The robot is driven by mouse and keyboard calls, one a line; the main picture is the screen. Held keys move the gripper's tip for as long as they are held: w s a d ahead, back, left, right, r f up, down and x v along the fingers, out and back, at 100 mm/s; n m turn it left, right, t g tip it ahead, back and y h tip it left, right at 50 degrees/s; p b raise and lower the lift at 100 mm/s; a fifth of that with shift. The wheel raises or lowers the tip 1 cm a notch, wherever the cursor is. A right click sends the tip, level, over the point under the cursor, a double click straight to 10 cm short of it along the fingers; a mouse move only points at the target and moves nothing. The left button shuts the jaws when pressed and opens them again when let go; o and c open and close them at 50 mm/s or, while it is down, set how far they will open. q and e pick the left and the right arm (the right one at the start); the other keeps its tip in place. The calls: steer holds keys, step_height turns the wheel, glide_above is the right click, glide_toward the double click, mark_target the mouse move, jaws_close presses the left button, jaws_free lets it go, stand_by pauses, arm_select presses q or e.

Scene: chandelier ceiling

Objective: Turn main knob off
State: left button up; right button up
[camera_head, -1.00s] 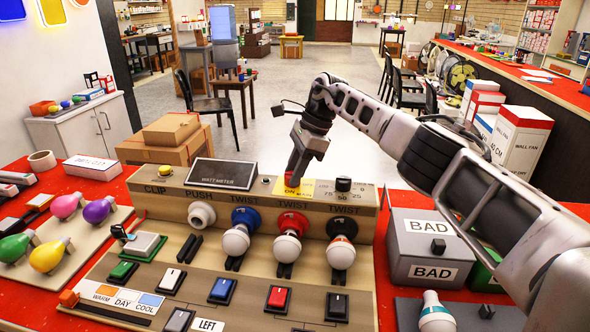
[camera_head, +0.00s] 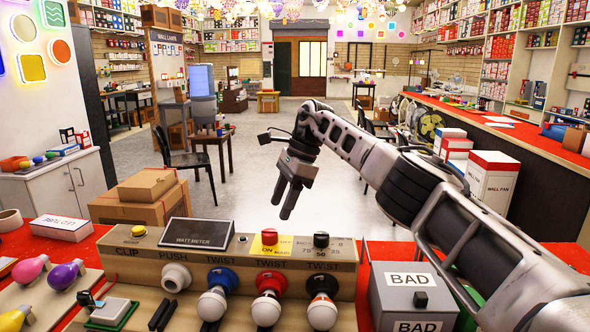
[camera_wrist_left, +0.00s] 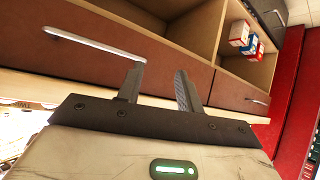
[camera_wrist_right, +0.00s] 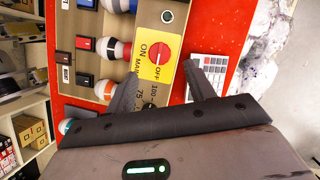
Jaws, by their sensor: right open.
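The main knob (camera_head: 269,237) is a small red knob on a yellow plate marked ON, MAIN and OFF, on top of the beige test panel (camera_head: 205,257). It also shows as a red disc in the right wrist view (camera_wrist_right: 160,53); which mark it points to is hard to tell. My right gripper (camera_head: 281,211) is open and empty, raised above the panel and apart from the knob. In the right wrist view its fingers (camera_wrist_right: 160,78) stand apart below the knob. My left gripper (camera_wrist_left: 158,70) is open and empty, in front of a brown drawer (camera_wrist_left: 180,90).
A black knob (camera_head: 321,240) sits right of the main knob. Bulbs in coloured sockets (camera_head: 268,305) line the panel front. A wattmeter (camera_head: 188,231) and yellow button (camera_head: 138,231) are left. A grey BAD box (camera_head: 412,292) stands right. Cardboard boxes (camera_head: 140,203) stand behind left.

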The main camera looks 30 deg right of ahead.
arm_select(q)
steer(key=r+p, duration=0.1)
steer(key=p, duration=0.1)
steer(key=a+p, duration=0.1)
steer(key=p, duration=0.1)
steer(key=shift+s+r+y, duration=0.3)
steer(key=shift+s+r, duration=0.05)
steer(key=shift+r, duration=0.05)
arm_select(e)
steer(key=w+v, duration=0.1)
steer(key=v, duration=0.8)
steer(key=shift+s+r, duration=0.2)
steer(key=shift+s, duration=0.3)
arm_select(q)
steer(key=shift+w+d, duration=0.1)
steer(key=shift+w, duration=0.15)
steer(key=shift+r, duration=0.1)
arm_select(e)
steer(key=shift+f, duration=0.1)
